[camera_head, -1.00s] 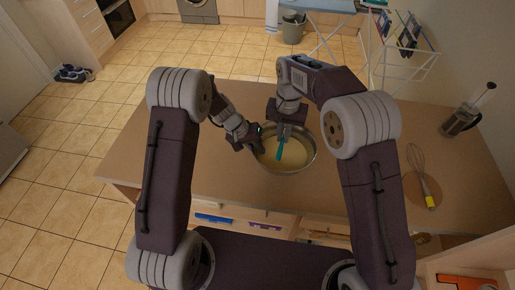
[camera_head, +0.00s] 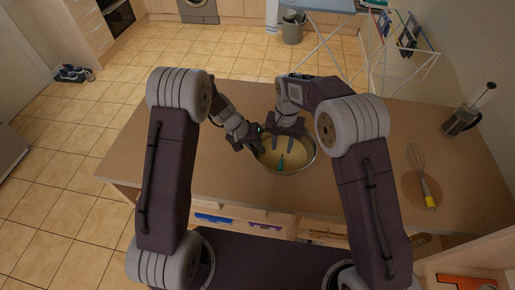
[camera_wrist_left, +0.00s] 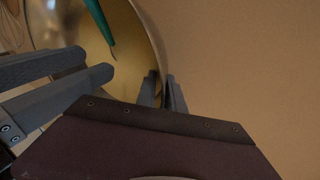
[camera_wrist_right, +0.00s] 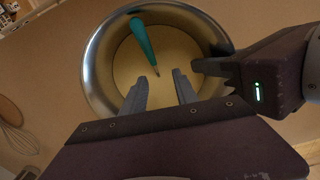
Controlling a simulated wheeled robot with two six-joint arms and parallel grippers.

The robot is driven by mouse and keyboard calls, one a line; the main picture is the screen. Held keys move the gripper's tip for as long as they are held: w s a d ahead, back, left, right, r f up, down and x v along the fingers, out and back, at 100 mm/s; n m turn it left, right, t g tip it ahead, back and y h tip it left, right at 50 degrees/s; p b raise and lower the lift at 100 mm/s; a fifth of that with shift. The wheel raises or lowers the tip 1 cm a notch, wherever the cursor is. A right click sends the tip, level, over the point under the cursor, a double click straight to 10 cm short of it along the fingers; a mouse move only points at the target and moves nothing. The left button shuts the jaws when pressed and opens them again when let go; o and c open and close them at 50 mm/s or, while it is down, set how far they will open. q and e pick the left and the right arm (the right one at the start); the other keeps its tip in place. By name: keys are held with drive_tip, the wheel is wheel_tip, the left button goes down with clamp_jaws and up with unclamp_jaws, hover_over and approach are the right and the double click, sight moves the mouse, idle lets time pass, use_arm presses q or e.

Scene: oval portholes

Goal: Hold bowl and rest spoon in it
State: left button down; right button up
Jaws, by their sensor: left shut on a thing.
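The spoon (camera_head: 281,161), with a teal handle, is in the bowl.
A whisk (camera_head: 421,175) lies on a round mat at the right of the table. A French press (camera_head: 462,121) stands at the far right edge. A drying rack (camera_head: 400,60) is behind the table. The table's left side (camera_head: 165,150) is clear.

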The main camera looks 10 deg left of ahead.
wheel_tip(320, 180, up, 12)
idle(0.5)
use_arm(q)
drive_tip(key=c, duration=1.4)
unclamp_jaws()
drive_tip(key=shift+o, duration=0.2)
drive_tip(key=v, duration=1.2)
drive_tip(key=shift+a+f, duration=0.1)
